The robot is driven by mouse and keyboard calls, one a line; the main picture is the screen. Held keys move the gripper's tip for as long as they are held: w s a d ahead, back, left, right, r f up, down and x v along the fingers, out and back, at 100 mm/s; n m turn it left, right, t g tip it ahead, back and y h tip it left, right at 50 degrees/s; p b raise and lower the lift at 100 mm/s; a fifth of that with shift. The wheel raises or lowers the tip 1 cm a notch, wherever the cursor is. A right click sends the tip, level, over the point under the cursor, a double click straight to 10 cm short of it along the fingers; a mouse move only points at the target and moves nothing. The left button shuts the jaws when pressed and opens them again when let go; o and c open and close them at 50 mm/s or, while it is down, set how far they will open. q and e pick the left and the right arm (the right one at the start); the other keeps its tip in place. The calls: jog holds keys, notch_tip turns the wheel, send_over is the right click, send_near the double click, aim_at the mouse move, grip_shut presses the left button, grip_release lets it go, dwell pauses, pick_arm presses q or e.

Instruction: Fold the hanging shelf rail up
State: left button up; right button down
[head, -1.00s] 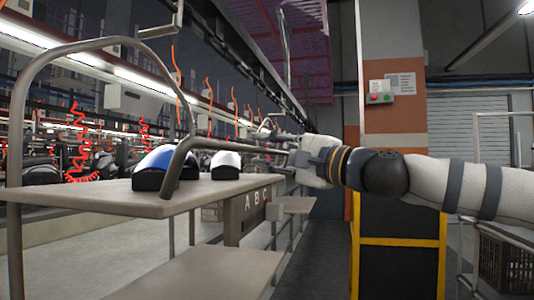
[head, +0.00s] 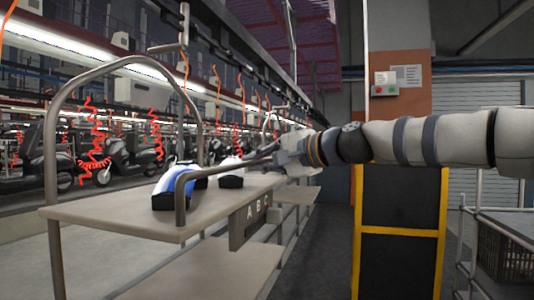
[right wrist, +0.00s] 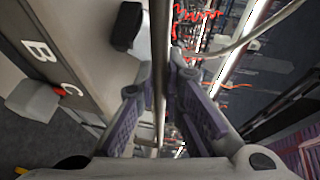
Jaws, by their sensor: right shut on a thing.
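The hanging shelf rail (head: 227,161) is a bent grey metal tube. In the head view it rises from the front corner of the shelf (head: 120,213), then bends and runs right toward my right gripper (head: 284,154). My right gripper is shut on the rail near its far end. In the right wrist view the rail (right wrist: 161,60) runs between the two purple-padded fingers of my right gripper (right wrist: 158,85). The fingers partly hide the rail there. My left gripper is not in view.
A blue-and-white object (head: 173,181) and a white one (head: 230,173), both with dark bases, stand on the shelf. A tall fixed hoop (head: 53,130) rises at left. A yellow-edged dark cabinet (head: 400,240) stands at right, beside a wire basket (head: 503,253).

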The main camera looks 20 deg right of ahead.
dwell(0.3)
jog(key=c, duration=1.7)
grip_release()
jog(key=v, duration=0.6)
jog(key=shift+s+d+r, duration=0.15)
jog(key=shift+s+r, duration=0.05)
jog(key=shift+s, duration=0.05)
jog(key=shift+s+d, duration=0.25)
jog(key=shift+s, duration=0.15)
